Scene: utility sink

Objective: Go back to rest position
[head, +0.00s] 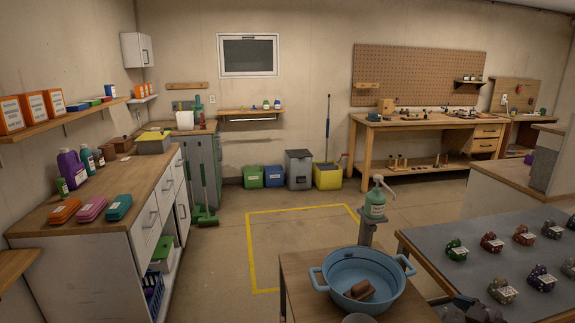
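A blue two-handled basin (335,290) stands on a small wooden table (298,277) at the bottom centre. A brown block-like thing (360,290) lies inside the basin.
A grey-topped table (433,238) at right holds several small labelled items. A wooden-topped counter (120,177) runs along the left. Yellow-taped floor (300,235) lies clear in the middle. A workbench (410,125) and bins (299,168) stand at the back.

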